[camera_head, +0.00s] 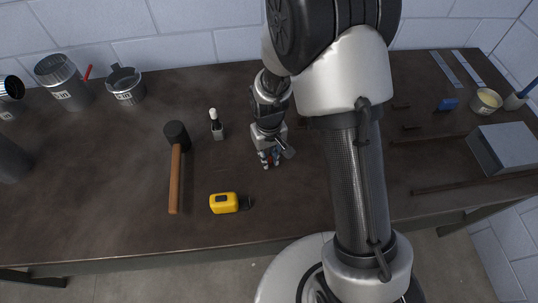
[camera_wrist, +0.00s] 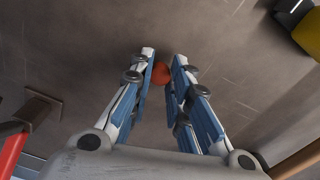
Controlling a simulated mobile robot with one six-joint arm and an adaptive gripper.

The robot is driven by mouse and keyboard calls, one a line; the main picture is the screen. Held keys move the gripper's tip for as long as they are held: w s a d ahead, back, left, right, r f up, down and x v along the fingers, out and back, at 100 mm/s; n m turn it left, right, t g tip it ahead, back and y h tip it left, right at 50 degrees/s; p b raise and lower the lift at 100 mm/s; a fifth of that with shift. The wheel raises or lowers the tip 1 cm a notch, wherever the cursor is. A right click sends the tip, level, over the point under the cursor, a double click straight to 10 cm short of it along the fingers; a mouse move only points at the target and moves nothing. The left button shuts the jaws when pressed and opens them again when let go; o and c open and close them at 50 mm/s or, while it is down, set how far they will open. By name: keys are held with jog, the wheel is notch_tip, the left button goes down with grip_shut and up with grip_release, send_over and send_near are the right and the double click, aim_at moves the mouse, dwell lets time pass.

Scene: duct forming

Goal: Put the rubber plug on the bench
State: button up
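The rubber plug (camera_wrist: 161,73) is a small orange-red piece between my fingertips in the wrist view. My gripper (camera_wrist: 163,62) has blue and pale fingers drawn in around it, and they appear to touch it on both sides. In the head view my gripper (camera_head: 268,163) points down, low over the middle of the brown bench (camera_head: 110,190). The plug cannot be made out clearly there. Whether the plug touches the bench top is hard to tell.
A yellow tape measure (camera_head: 224,203), a mallet (camera_head: 175,165) and a small bottle (camera_head: 216,125) lie or stand left of my gripper. Metal cans (camera_head: 62,82) stand at the back left. A grey box (camera_head: 500,150) is at the right. The left front of the bench is clear.

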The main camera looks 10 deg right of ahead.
jog(key=o, duration=0.4)
jog(key=shift+r, duration=0.15)
notch_tip(320, 180, up, 12)
jog(key=p, duration=0.4)
jog(key=shift+s+r, duration=0.1)
jog(key=shift+r, duration=0.05)
